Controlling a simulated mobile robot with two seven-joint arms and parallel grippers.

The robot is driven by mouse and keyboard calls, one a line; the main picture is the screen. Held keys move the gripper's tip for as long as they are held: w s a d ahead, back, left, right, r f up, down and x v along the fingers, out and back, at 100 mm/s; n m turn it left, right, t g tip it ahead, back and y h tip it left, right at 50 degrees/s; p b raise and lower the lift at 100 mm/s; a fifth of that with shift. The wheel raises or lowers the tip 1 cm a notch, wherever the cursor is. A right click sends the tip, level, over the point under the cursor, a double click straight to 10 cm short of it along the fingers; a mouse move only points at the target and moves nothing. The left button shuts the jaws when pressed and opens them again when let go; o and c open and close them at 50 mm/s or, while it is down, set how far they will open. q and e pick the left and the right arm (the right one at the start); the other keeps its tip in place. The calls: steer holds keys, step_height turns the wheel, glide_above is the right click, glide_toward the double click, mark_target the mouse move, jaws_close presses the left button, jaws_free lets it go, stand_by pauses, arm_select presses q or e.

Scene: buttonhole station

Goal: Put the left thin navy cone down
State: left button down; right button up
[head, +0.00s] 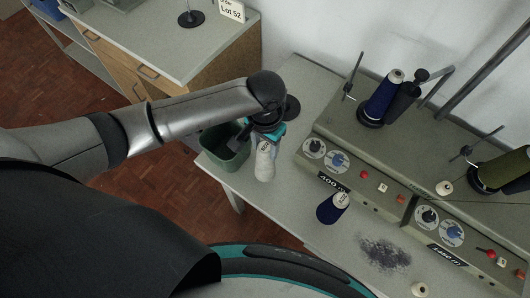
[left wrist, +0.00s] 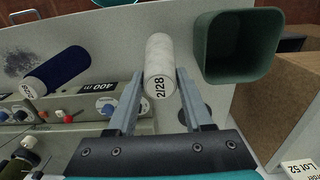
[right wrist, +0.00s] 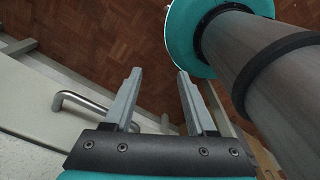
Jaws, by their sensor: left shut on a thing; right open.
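My left gripper (head: 266,132) is shut on an off-white cone (head: 264,160) near the table's left end. In the left wrist view this cone (left wrist: 160,62) carries a "2/28" label and sits between the fingers (left wrist: 158,85). I cannot tell whether it touches the table. A navy cone (head: 330,210) lies on the table to its right; it also shows in the left wrist view (left wrist: 62,67). Another navy cone (head: 382,98) stands on the machine. My right gripper (right wrist: 158,75) is open and empty in the right wrist view.
A green bin (head: 228,148) is just left of the held cone. The grey winding machine (head: 352,165) with dials stands behind and right. Dark lint (head: 383,252) lies on the table (head: 300,235). A drawer handle (right wrist: 80,103) shows near my right gripper.

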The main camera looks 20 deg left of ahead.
arm_select(q)
steer(key=shift+f, duration=1.95)
steer(key=shift+f, duration=0.15)
steer(key=shift+c, duration=1.5)
jaws_free()
step_height(320, 180, up, 12)
steer(key=shift+r+p, duration=0.2)
steer(key=shift+p, duration=0.5)
